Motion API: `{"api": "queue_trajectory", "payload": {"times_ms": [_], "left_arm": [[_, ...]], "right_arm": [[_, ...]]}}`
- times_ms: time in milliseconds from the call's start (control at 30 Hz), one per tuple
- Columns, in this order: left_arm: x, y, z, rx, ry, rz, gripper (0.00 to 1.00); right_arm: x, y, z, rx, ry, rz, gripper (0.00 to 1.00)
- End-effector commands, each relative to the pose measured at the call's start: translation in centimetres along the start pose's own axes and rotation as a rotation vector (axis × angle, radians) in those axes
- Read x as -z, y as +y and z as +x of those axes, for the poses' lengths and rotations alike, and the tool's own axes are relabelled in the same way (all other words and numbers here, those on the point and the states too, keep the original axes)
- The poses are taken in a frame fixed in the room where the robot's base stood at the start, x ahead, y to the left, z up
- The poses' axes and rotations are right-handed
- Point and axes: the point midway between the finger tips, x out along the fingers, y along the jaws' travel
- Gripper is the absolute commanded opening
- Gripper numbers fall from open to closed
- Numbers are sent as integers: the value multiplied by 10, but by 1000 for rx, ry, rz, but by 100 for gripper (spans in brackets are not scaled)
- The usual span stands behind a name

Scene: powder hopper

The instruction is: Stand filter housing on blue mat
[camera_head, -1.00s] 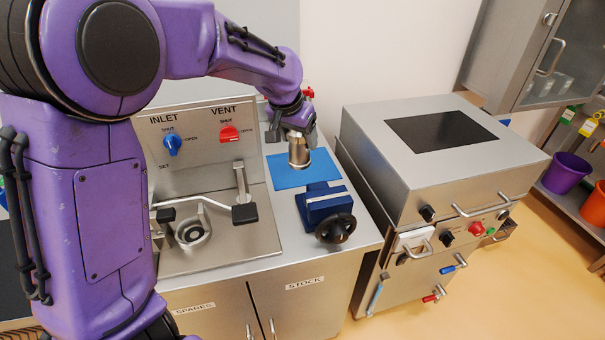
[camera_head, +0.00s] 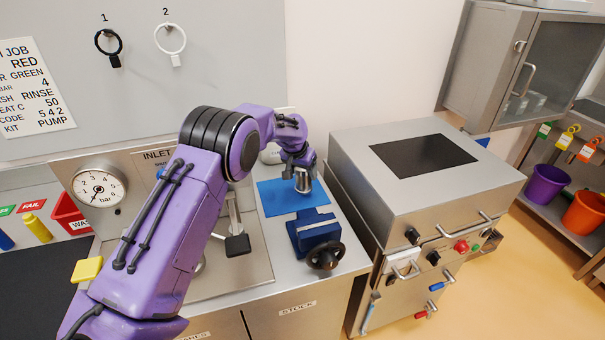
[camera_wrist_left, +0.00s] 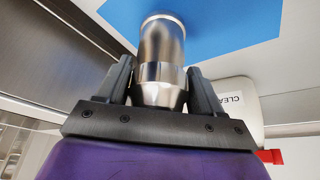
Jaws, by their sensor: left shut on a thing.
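The filter housing is a shiny metal cylinder, seen in the head view (camera_head: 303,184) and the left wrist view (camera_wrist_left: 162,45). My left gripper (camera_head: 302,172) is shut on it, with one finger on each side in the wrist view (camera_wrist_left: 160,82). The housing looks about upright, its free end toward the blue mat (camera_head: 272,203). The mat also shows in the wrist view (camera_wrist_left: 225,25). I cannot tell whether the housing touches the mat. My right gripper is not in view.
A blue vise (camera_head: 312,232) with a black handwheel stands just in front of the mat. A large steel cabinet (camera_head: 350,160) stands to the right. A white bottle (camera_wrist_left: 238,95) is close beside the gripper. The left part of the mat is bare.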

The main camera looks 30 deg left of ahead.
Motion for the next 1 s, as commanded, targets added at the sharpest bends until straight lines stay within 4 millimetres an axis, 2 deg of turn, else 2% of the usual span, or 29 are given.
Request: {"api": "queue_trajectory", "payload": {"times_ms": [33,100,467,500,567,600,867,1000], "left_arm": [[-4,0,4,1,-7,0,3],[-8,0,13,1,-6,0,3],[-12,0,23,0,-3,0,3],[-13,0,24,0,-5,1,70],[-13,0,24,0,-5,1,89],[-13,0,24,0,-5,0,92],[-12,0,22,0,-5,0,92],[-10,0,7,0,-1,0,92]], "right_arm": [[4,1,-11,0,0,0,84],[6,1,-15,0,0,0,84],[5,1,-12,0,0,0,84],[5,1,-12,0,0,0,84],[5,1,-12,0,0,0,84],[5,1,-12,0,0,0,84],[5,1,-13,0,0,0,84],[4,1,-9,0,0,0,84]]}}
